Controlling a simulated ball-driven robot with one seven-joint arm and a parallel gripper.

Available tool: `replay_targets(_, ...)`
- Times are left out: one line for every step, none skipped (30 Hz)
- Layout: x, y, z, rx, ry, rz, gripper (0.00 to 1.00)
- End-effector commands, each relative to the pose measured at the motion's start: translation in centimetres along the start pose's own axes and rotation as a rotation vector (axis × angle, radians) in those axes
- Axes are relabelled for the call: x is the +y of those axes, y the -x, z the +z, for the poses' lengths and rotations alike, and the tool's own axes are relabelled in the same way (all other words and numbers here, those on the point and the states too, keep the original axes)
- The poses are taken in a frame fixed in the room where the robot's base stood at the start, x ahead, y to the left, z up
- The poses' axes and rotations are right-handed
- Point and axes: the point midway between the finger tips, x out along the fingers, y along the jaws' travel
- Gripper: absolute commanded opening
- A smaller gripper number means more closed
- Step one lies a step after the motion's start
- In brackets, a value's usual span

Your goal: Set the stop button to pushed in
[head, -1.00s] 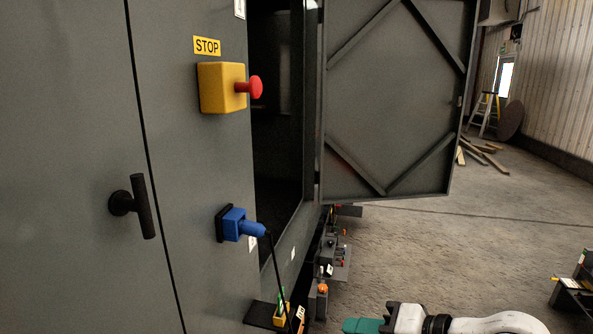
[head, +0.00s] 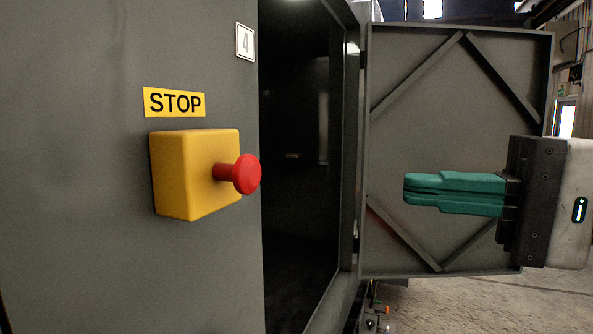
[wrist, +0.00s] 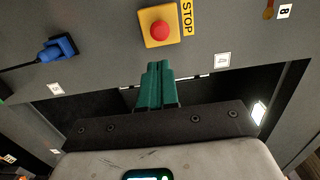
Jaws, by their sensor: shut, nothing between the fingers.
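The stop button (head: 241,174) is a red mushroom head on a short stem. It stands out from a yellow box (head: 190,176) on the grey cabinet front, under a yellow STOP label (head: 174,102). In the wrist view the red button (wrist: 160,30) is seen nearly face on, just beyond the fingertips. My gripper (head: 406,190) has green fingers, shut and empty. In the head view it is to the right of the button, pointing left at it, with a clear gap between them. In the wrist view the fingertips (wrist: 160,64) point toward the yellow box.
An open cabinet door (head: 440,120) stands behind my gripper. The dark cabinet opening (head: 300,150) lies right of the button. A blue plug (wrist: 57,47) with a cable sticks out of the cabinet front at left in the wrist view.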

Motion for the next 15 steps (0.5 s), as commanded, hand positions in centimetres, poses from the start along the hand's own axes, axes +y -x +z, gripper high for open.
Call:
replay_targets(0.0, 0.0, 0.0, 0.000, 0.000, 0.000, 0.00)
replay_targets(0.0, 0.0, 0.0, 0.000, 0.000, 0.000, 0.00)
replay_targets(0.0, 0.0, 0.0, 0.000, 0.000, 0.000, 0.00)
replay_targets(0.0, 0.0, 0.0, 0.001, 0.000, 0.000, 0.00)
replay_targets(0.0, 0.0, 0.0, 0.001, 0.000, 0.000, 0.00)
replay_targets(0.0, 0.0, 0.0, 0.001, 0.000, 0.000, 0.00)
replay_targets(0.0, 0.0, 0.0, 0.001, 0.000, 0.000, 0.00)
replay_targets(0.0, -0.1, 0.0, 0.001, 0.000, 0.000, 0.00)
replay_targets(0.0, -0.3, 0.0, 0.000, 0.000, 0.000, 0.00)
replay_targets(0.0, -0.5, 0.0, -0.001, 0.000, 0.001, 0.00)
replay_targets(0.0, -0.7, 0.0, -0.001, 0.000, 0.001, 0.00)
replay_targets(0.0, -1.1, 0.0, -0.001, -0.001, 0.001, 0.00)
replay_targets(0.0, -1.5, 0.0, -0.002, -0.001, 0.001, 0.00)
replay_targets(-0.1, -1.9, 0.0, -0.003, -0.001, 0.000, 0.00)
replay_targets(-0.1, -2.6, 0.0, -0.003, -0.001, 0.000, 0.00)
